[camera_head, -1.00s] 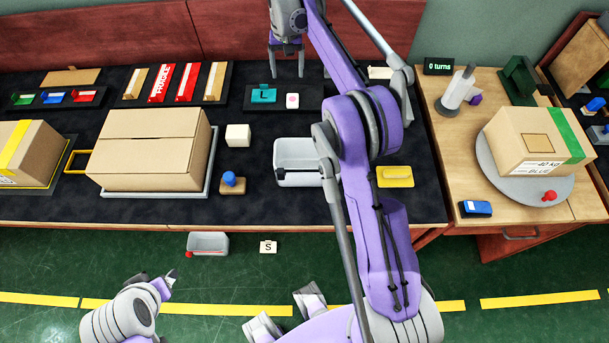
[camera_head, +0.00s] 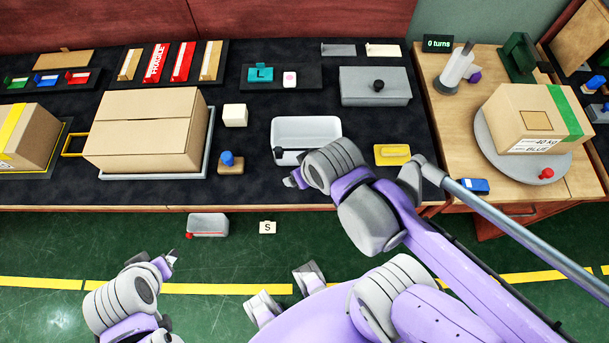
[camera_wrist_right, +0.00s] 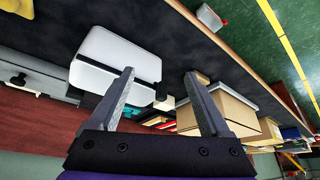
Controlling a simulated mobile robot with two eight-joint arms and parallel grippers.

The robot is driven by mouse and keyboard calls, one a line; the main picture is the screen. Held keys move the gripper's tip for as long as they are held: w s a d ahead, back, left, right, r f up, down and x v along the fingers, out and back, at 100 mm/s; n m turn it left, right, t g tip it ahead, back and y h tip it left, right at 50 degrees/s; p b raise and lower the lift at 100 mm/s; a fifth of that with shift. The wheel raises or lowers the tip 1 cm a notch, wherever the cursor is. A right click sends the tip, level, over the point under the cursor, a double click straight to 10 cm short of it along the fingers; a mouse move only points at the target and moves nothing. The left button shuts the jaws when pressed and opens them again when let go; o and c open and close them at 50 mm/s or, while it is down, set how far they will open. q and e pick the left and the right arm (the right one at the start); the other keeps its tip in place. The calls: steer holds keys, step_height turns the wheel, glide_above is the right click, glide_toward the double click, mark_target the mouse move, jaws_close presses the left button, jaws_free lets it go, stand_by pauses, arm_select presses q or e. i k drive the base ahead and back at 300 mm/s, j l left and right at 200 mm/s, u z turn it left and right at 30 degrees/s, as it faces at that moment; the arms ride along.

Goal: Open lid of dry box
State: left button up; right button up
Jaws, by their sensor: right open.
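A grey box with a flat lid and a black knob (camera_head: 360,88) stands at the back right of the dark counter; its lid is on. Its knob side also shows at the left edge of the right wrist view (camera_wrist_right: 30,72). In front of it is a white box or tray (camera_head: 312,128) with a black handle-like piece at its front left; it also shows in the wrist view (camera_wrist_right: 110,62). I cannot tell which is called the dry box. My right gripper (camera_wrist_right: 160,78) is open and empty, near the white box's front. My left gripper (camera_head: 170,262) is low at the left, its jaw state unclear.
A yellow block (camera_head: 392,155) lies right of the white box. A blue-knobbed wooden block (camera_head: 231,168) and a white cube (camera_head: 235,115) are left of it. A large carton (camera_head: 145,130) stands further left. A teal piece (camera_head: 261,73) is on a dark tray behind.

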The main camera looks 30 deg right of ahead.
mark_target(365, 82)
steer(key=z, duration=1.75)
